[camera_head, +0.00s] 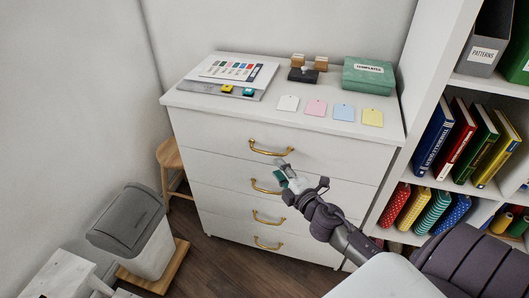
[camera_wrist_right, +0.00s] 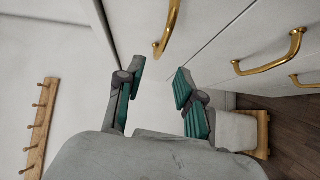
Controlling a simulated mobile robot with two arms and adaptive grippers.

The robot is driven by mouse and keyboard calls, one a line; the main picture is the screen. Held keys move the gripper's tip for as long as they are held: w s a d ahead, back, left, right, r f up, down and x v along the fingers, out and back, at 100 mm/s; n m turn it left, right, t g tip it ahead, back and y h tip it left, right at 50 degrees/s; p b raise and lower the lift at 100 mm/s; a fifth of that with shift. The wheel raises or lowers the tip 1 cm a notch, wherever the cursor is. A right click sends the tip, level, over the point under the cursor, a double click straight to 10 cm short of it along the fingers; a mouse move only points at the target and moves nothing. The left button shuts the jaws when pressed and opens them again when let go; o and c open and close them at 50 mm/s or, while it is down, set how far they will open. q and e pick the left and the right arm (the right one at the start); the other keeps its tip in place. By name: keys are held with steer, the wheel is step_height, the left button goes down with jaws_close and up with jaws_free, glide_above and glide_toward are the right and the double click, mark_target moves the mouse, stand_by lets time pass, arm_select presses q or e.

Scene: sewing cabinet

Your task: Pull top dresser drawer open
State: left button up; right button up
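The white dresser (camera_head: 225,200) has several stacked drawers with brass handles. The top drawer (camera_head: 338,155) looks shut, its front flush with the others. Its curved brass handle (camera_head: 270,149) shows in the head view, and also at the top of the wrist view (camera_wrist_right: 168,28). My right gripper (camera_head: 283,170) is in front of the dresser, around the height between the top and second handles. In the wrist view its teal-padded fingers (camera_wrist_right: 160,80) are apart with nothing between them; the top handle lies just beyond the fingertips, not touched. My left gripper is not in view.
The second handle (camera_wrist_right: 272,60) is close on the right in the wrist view. On the dresser top lie a green box (camera_head: 368,76), coloured tags and papers. A grey-lidded bin (camera_head: 128,219) and wooden stool (camera_head: 170,155) stand left; a bookshelf (camera_head: 433,65) stands right.

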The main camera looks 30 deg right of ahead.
mark_target(264, 153)
steer(key=w, duration=0.6)
steer(key=w+f, duration=0.1)
steer(key=w, duration=0.2)
steer(key=shift+w+d, duration=0.3)
steer(key=shift+d, duration=0.05)
steer(key=shift+r, duration=0.1)
steer(key=shift+c, duration=0.4)
jaws_close()
